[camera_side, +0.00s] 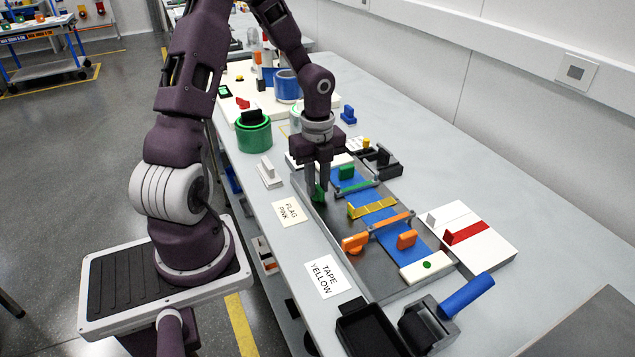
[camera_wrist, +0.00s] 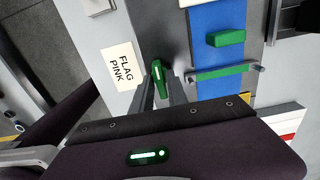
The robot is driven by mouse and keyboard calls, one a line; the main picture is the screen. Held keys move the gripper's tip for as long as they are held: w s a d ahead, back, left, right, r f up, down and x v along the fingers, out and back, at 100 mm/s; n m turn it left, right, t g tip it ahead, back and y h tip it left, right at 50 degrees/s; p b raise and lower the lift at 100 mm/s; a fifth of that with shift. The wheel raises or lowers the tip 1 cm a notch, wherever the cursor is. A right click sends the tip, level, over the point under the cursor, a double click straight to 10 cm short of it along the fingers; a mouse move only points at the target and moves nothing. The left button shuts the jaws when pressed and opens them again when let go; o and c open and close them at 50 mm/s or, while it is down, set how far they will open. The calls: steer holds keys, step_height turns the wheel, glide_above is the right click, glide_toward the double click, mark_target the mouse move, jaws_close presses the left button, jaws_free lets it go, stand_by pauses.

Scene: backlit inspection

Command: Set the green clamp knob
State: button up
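The green clamp knob (camera_side: 319,197) is at the left edge of the grey fixture, in line with the green clamp bar (camera_side: 357,188). In the wrist view the knob (camera_wrist: 159,76) is a narrow green handle with a pale line on it, lying roughly across the direction of the green bar (camera_wrist: 222,72). My gripper (camera_side: 318,185) points down at the knob. In the wrist view its fingers (camera_wrist: 161,85) lie close against both sides of the knob, with no clear gap. The fingers partly hide the knob's lower part in the side view.
A blue strip (camera_side: 378,215) carries a green block (camera_side: 346,172), a yellow bar (camera_side: 372,208) and an orange block (camera_side: 406,240). An orange knob (camera_side: 355,243) sits nearer the camera. Cards (camera_side: 290,211) lie left of the fixture.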

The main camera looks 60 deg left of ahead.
jaws_close()
steer(key=n, duration=0.8)
steer(key=shift+n, duration=0.3)
steer(key=n, duration=0.9)
steer(key=shift+n, duration=0.3)
steer(key=shift+o, duration=2.2)
jaws_free()
